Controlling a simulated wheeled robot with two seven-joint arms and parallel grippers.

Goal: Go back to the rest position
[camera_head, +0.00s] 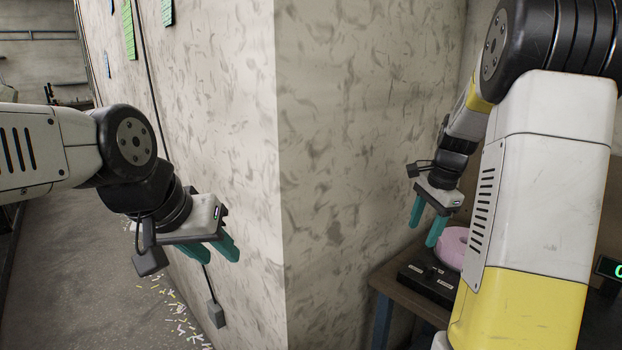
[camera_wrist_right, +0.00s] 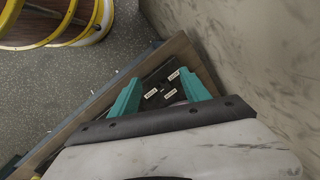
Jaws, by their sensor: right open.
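My left gripper (camera_head: 214,252) is at the left of the head view, in front of the concrete wall. Its two teal fingers are apart and nothing shows between them. My right gripper (camera_head: 427,226) is at the right, above a small wooden table (camera_head: 384,281). Its teal fingers are spread and empty, pointing down; they also show in the right wrist view (camera_wrist_right: 162,84). A pink roll (camera_head: 453,247) lies on the table just beyond the right gripper, partly hidden by my right arm. A black box with white labels (camera_head: 426,284) sits in front of the roll.
A concrete wall corner (camera_head: 277,170) stands between my two arms, close to the left gripper. The floor (camera_head: 100,290) at the left has scattered paper bits. A yellow-rimmed round object (camera_wrist_right: 100,22) stands on the floor in the right wrist view.

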